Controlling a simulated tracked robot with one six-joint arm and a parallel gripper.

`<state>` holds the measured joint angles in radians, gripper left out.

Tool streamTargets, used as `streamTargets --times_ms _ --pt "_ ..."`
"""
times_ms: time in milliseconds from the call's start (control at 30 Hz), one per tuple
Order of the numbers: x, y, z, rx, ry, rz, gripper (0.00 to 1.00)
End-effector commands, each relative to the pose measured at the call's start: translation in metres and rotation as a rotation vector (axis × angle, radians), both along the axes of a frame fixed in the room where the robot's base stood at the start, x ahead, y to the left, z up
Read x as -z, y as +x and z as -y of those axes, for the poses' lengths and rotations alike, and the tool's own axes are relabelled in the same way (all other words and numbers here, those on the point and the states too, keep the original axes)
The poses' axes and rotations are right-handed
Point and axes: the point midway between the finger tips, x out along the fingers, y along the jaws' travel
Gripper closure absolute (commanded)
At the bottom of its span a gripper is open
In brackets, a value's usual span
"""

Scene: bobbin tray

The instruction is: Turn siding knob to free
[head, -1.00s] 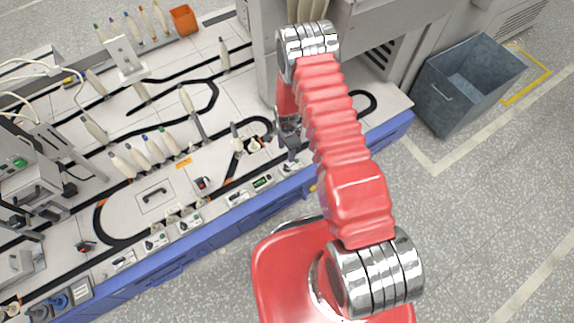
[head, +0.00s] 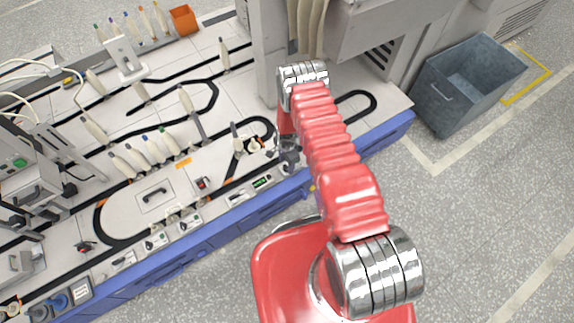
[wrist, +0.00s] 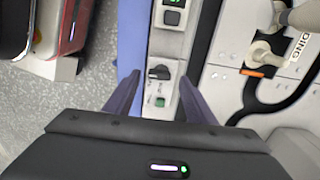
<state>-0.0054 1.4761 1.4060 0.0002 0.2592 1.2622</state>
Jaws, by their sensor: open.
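A small black knob (wrist: 158,72) sits on a light control strip in the wrist view, with its narrow grip lying roughly sideways. My gripper (wrist: 160,78) is open, with one dark finger on each side of the strip and the knob between the fingertips. I cannot tell whether the fingers touch it. In the head view my gripper (head: 290,156) is over the bench's front edge, and I cannot make out the knob there.
Black track and pale bobbins (head: 186,98) cover the bench. A grey bin (head: 465,85) stands on the floor at right.

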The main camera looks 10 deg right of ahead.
Motion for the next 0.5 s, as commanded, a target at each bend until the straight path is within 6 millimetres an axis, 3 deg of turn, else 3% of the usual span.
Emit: streamTargets --times_ms 200,500 --pt "0.017 0.0 0.0 0.0 0.0 -0.001 0.5" --pt "0.02 0.0 0.0 0.0 0.0 0.0 0.5"
